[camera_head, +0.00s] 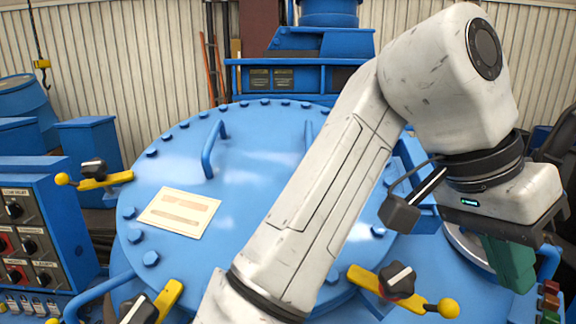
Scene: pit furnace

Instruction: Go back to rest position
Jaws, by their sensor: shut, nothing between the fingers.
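My gripper (510,265) is at the lower right of the head view, on the end of my white arm. Its green fingers point down and are together, with nothing seen between them. The arm rises from the bottom middle, bends at the top right and comes down to the gripper. The gripper hangs to the right of the blue furnace lid (260,190). How far it is above what lies below, I cannot tell.
The round lid has bolts, handles, a label plate (180,212) and yellow-handled clamps (403,290) around its edge. A control panel (25,240) stands at the left. Another row of buttons (549,300) is at the lower right, close to my gripper. A corrugated wall is behind.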

